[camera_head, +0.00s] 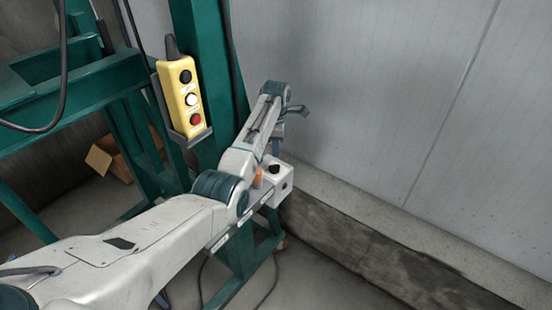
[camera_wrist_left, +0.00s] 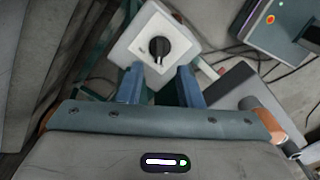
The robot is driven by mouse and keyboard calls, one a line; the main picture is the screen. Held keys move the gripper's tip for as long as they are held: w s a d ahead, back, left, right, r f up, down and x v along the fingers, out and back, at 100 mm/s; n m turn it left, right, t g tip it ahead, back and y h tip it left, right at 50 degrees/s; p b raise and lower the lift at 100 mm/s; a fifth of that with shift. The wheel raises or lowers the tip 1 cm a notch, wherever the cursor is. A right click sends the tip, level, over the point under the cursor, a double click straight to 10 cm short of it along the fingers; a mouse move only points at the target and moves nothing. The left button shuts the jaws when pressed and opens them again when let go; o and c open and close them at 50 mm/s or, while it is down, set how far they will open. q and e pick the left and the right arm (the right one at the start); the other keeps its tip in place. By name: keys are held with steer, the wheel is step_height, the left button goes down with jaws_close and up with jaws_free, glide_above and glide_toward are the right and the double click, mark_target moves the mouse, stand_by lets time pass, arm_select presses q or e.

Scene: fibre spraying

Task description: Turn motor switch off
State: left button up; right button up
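The motor switch (camera_wrist_left: 160,47) is a black rotary knob on a white box. In the left wrist view it sits just beyond my left gripper's fingertips, roughly centred between them. In the head view the white switch box (camera_head: 281,186) with its black knob is on the green frame, partly hidden by my left arm. My left gripper (camera_wrist_left: 161,82) is open, with two blue fingers apart and nothing between them. In the head view the left gripper (camera_head: 279,136) is above the switch box. My right gripper is not in view.
A yellow control box (camera_head: 181,98) with black, white and red buttons hangs on the green frame (camera_head: 206,45). A grey wall (camera_head: 400,90) and concrete ledge (camera_head: 400,235) lie to the right. A cardboard box (camera_head: 108,158) is on the floor behind. Cables run across the floor.

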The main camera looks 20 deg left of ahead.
arm_select(q)
steer(key=shift+r, duration=1.55)
